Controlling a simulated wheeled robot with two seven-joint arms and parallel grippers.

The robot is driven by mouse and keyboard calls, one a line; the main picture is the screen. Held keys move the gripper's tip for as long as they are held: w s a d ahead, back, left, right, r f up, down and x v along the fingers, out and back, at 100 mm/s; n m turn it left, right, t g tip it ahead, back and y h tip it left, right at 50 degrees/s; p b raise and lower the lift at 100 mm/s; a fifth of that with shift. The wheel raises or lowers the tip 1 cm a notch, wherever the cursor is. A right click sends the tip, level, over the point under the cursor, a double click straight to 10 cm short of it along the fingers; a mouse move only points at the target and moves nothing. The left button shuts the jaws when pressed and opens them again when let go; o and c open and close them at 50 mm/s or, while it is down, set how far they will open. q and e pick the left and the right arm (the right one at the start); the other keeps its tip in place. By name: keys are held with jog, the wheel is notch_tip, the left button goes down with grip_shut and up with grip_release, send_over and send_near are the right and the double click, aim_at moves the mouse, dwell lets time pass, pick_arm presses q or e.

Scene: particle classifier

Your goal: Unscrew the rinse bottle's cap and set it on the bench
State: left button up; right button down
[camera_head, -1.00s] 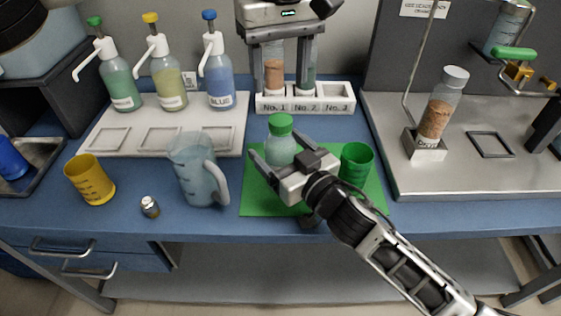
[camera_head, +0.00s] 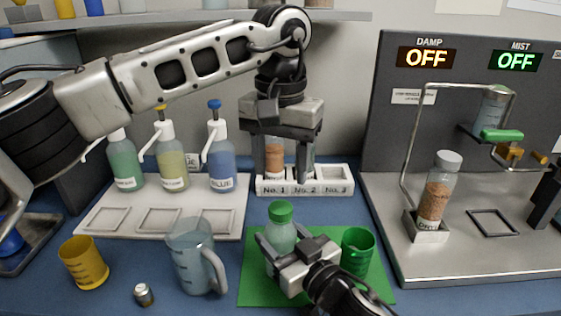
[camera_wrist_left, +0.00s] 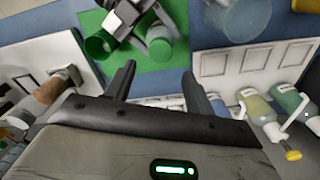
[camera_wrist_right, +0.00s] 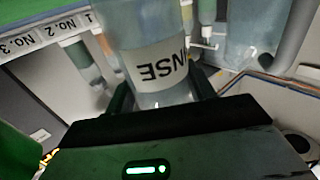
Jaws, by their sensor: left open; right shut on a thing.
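The rinse bottle (camera_head: 281,236) stands on the green mat (camera_head: 251,291) in the head view. It is pale and translucent, with a green cap (camera_head: 281,211) on top. My right gripper (camera_head: 277,250) is shut on the bottle's body; in the right wrist view the bottle (camera_wrist_right: 150,45) is between the fingers, its label partly readable. My left gripper (camera_head: 282,150) is open and empty, pointing down above and behind the bottle, in front of the numbered rack. In the left wrist view its fingers (camera_wrist_left: 160,85) are spread with nothing between them.
A green cup (camera_head: 357,252) stands right of the bottle and a clear jug (camera_head: 190,262) left of it. Behind are the dispenser tray (camera_head: 105,236) and the numbered rack (camera_head: 340,180). A yellow cup (camera_head: 83,264) and a small metal-topped vial (camera_head: 144,294) stand at left.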

aim_at(280, 206)
pick_arm(q)
notch_tip(280, 206, down, 8)
jog(key=shift+r, duration=0.15)
jog(key=shift+c, duration=0.3)
jog(key=c, duration=1)
jog(key=shift+c, duration=0.3)
